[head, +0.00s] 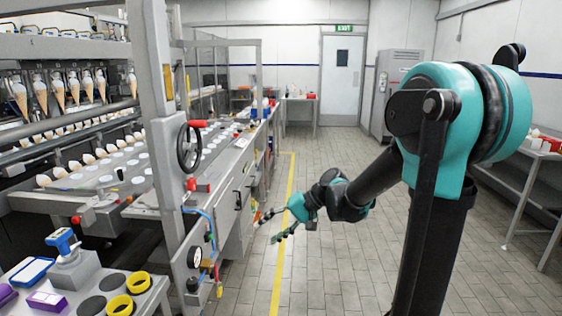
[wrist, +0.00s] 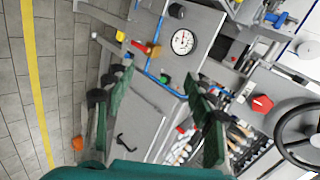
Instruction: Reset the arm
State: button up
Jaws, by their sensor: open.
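My arm reaches from the right of the head view toward the machine. My gripper (head: 266,230) is at its end, low over the aisle beside the cone machine (head: 233,205). Its fingers are spread, with nothing between them. In the wrist view my gripper (wrist: 158,76) shows two dark green fingers apart. Behind them are the machine's grey side panel, a pressure gauge (wrist: 182,41) and blue tubing. No contact with the machine is visible.
A handwheel (head: 190,147) and a red knob (wrist: 262,103) stick out from the machine. A yellow floor line (head: 283,225) runs along it. The tiled aisle is clear toward the door (head: 342,80). A side table (head: 525,185) stands at right. Yellow rings (head: 138,282) sit on the front-left bench.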

jog(key=s+d+f+t+h, duration=0.2)
jog(key=s+d+f+h, duration=0.3)
jog(key=d, duration=0.6)
jog(key=s+d+f+t+h, duration=0.2)
jog(key=s+d+f+h, duration=0.3)
jog(key=d, duration=0.7)
jog(key=s+f, duration=0.2)
jog(key=s, duration=0.2)
jog(key=shift+f+m, duration=0.3)
